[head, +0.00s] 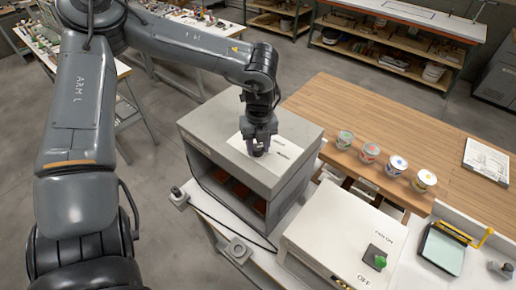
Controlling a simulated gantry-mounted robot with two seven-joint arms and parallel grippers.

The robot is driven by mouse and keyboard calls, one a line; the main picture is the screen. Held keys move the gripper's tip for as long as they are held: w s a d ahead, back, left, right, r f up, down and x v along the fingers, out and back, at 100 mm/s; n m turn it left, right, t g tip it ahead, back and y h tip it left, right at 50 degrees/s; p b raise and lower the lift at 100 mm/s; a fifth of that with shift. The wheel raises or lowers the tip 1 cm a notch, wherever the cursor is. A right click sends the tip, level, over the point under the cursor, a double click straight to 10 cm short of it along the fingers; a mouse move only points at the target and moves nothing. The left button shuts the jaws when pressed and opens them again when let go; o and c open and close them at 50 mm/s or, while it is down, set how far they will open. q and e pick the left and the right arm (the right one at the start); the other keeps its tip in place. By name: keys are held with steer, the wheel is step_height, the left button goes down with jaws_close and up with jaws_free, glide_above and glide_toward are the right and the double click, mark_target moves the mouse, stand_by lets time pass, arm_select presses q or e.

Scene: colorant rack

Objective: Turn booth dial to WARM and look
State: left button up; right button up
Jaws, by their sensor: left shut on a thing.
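The booth (208,128) is a grey box with an open front and dark reddish panels inside. It stands on a white bench left of centre. The dial (258,151) is a dark knob on a white label plate (285,150) on the booth's top. My left gripper (258,146) points straight down over the plate and is shut on the dial. The gripper hides most of the dial, and the plate's lettering is too small to read, so its setting cannot be told. My right gripper is not in view.
A white box (325,230) with a green switch (379,262) marked OFF stands right of the booth. Several lidded tubs (397,165) line the wooden table (380,115). A glass-topped tray (443,250) sits at lower right. A cable runs along the white bench below the booth.

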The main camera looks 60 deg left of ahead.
mark_target(258, 148)
arm_select(q)
steer(key=shift+m+b, duration=0.75)
steer(key=shift+m, duration=1.35)
steer(key=o, duration=1.1)
steer(key=shift+c, duration=0.2)
steer(key=shift+r, duration=0.1)
step_height(258, 148, up, 11)
steer(key=b, duration=0.1)
steer(key=shift+d+f, duration=0.1)
steer(key=shift+f, duration=0.1)
